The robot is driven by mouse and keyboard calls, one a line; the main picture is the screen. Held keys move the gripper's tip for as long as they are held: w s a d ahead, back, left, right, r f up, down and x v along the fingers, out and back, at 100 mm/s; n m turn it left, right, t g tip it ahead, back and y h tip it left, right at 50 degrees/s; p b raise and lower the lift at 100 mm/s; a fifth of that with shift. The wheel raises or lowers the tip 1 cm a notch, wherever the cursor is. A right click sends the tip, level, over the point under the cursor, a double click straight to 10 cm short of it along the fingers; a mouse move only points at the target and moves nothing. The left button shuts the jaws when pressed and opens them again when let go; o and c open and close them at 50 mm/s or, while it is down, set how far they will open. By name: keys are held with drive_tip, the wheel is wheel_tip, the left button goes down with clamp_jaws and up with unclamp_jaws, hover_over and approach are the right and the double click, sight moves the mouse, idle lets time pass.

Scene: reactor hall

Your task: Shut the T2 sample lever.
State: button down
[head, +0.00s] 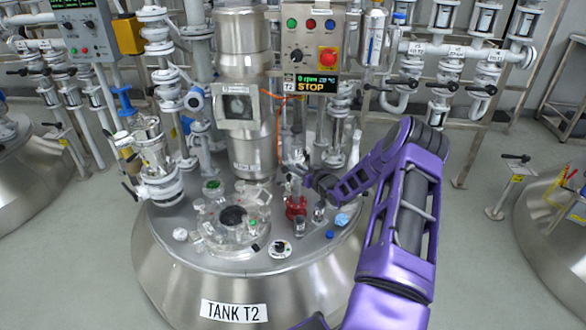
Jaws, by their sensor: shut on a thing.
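Tank T2 (235,311) is the steel vessel in the middle of the head view, with its label on the front. My gripper (312,182) is over the right part of its lid, at the end of my purple arm. It is small in the picture and shut on a small part, which appears to be the T2 sample lever (291,170). The lever's angle is too small to read, and the fingers partly hide it. A red fitting (296,207) with clear glass stands on the lid just below the gripper.
A glass-covered port (232,218), a small dial (280,249) and loose small items crowd the lid. A control box (312,50) reading STOP hangs above. Pipes and valves (450,80) stand behind.

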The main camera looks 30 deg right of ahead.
drive_tip(key=shift+s+d+f+m+t, duration=0.1)
drive_tip(key=shift+s+f+t, duration=0.2)
drive_tip(key=shift+f+t, duration=0.75)
drive_tip(key=shift+s+a+f+m+t, duration=0.1)
drive_tip(key=shift+s+f+t, duration=0.15)
drive_tip(key=shift+f+t, duration=0.8)
drive_tip(key=shift+s+d+f+m+t, duration=0.1)
drive_tip(key=shift+s+f+t, duration=0.35)
drive_tip(key=shift+t, duration=0.95)
drive_tip(key=shift+w+f, duration=0.15)
drive_tip(key=shift+f, duration=0.05)
drive_tip(key=c, duration=0.8)
unclamp_jaws()
drive_tip(key=v, duration=1.7)
drive_tip(key=shift+f, duration=0.2)
